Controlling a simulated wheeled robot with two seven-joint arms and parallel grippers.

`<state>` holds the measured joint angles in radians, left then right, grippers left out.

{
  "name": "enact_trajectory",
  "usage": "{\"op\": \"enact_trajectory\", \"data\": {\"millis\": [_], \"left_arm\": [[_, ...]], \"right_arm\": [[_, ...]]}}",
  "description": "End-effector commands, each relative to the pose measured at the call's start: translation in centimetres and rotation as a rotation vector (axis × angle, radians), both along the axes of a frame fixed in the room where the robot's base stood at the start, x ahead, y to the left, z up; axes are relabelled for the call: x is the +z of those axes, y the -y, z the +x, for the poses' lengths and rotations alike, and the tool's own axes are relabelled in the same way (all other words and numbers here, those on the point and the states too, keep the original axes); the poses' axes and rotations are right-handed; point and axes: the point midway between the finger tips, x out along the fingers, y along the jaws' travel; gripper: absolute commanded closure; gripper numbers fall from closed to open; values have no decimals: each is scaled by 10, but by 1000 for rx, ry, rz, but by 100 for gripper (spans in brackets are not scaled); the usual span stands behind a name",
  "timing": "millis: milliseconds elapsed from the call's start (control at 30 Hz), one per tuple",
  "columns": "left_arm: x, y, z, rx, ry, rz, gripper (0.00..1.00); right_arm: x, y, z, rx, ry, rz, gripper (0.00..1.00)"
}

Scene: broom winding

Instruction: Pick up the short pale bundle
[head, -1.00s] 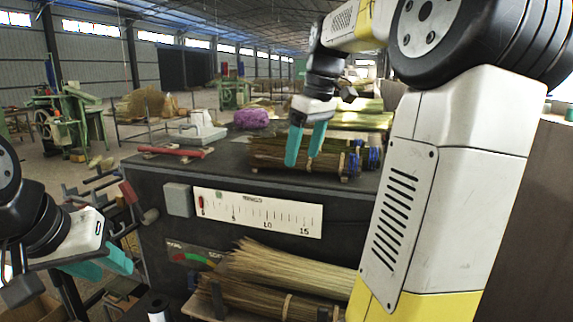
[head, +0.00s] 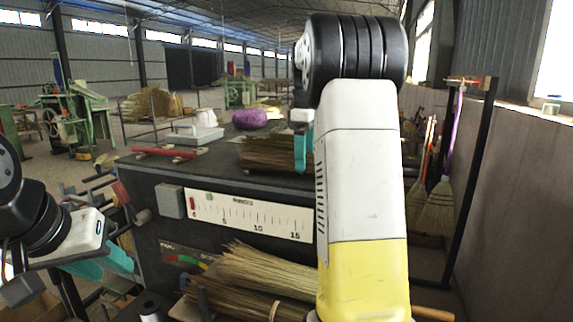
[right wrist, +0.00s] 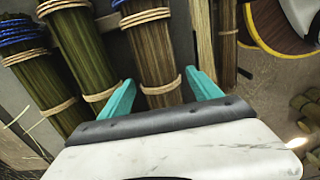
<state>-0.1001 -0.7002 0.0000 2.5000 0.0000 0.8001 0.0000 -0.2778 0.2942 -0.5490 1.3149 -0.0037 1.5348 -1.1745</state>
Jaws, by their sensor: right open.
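In the head view, brown straw bundles (head: 268,153) lie on the dark bench top. My right gripper (head: 303,150) is at their right end, partly hidden by my right arm. In the right wrist view, my right gripper (right wrist: 160,92) is open, its teal fingers on either side of a brownish bundle (right wrist: 152,50) with tan ties. Greener bundles (right wrist: 84,50) lie left of it, one with blue ties. I cannot tell for sure which is the short pale bundle. My left gripper (head: 103,264) is open and empty at the lower left, away from the bundles.
Pale straw bundles (head: 262,270) lie on a lower shelf beneath the ruler plate (head: 250,215). A red-handled tool (head: 168,152), a scale (head: 195,133) and a purple bundle (head: 250,119) are on the bench's left and back.

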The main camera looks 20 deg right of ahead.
Motion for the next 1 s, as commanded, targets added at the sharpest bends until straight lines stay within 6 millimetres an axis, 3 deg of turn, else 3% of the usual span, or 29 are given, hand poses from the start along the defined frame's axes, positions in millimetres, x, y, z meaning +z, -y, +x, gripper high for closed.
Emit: {"op": "enact_trajectory", "data": {"millis": [100, 367, 700, 1000], "left_arm": [[0, 0, 0, 0, 0, 0, 64], [0, 0, 0, 0, 0, 0, 64], [0, 0, 0, 0, 0, 0, 64], [0, 0, 0, 0, 0, 0, 64]], "right_arm": [[-12, 0, 0, -1, 0, 0, 27], [-15, 0, 0, -1, 1, 0, 27], [-14, 0, 0, -1, 1, 0, 94], [-12, 0, 0, -2, 2, 0, 94]]}}
